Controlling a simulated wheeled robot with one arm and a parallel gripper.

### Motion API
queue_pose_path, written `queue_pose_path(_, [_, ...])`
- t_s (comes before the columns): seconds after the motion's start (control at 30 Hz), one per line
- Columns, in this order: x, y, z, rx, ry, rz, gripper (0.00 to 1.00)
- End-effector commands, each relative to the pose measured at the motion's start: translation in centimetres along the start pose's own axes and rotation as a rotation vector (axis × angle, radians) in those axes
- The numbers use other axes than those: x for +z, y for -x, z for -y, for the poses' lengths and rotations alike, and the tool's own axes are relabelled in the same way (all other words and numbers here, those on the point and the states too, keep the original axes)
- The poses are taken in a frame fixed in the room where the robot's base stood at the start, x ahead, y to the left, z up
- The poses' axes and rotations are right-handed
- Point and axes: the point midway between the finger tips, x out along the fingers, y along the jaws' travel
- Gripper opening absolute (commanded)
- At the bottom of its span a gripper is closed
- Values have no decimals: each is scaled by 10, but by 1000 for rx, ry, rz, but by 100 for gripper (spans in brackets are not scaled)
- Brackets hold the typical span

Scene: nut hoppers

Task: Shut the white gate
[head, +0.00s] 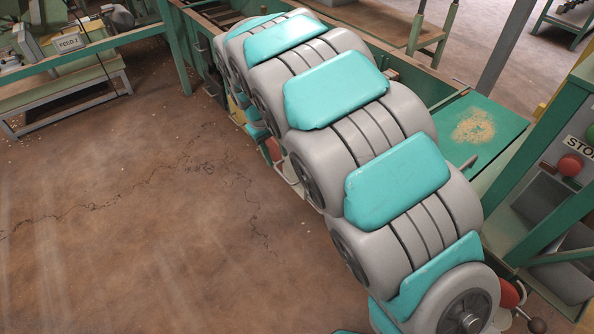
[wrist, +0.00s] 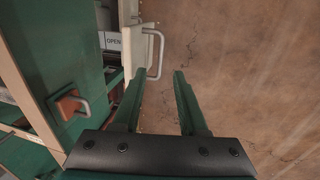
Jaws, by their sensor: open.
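The white gate (wrist: 132,52) shows at the top of the wrist view, edge-on, with a pale C-shaped handle (wrist: 161,52) sticking out on its right side. A small sign reading OPEN (wrist: 113,41) is to the left of the gate. My gripper (wrist: 159,72) is open and empty, with two green fingers. In the picture, the handle is just beyond the fingertips and between their lines; the exact distance is hard to judge. In the head view my arm hides the gripper, and I cannot make out the gate clearly.
An orange block with a metal handle (wrist: 71,104) sits on the green machine frame at left. Bare brown floor (wrist: 240,70) lies to the right. In the head view, a FEED 7 bench (head: 70,44) is at far left and a red STOP button (head: 570,165) at right.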

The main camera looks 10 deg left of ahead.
Motion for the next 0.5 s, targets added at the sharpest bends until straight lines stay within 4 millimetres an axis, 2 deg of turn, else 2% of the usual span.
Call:
queue_pose_path(0.27, [-4, -16, 4, 1, 9, -3, 42])
queue_pose_path(0.5, [-4, -52, 4, -1, 8, -1, 42])
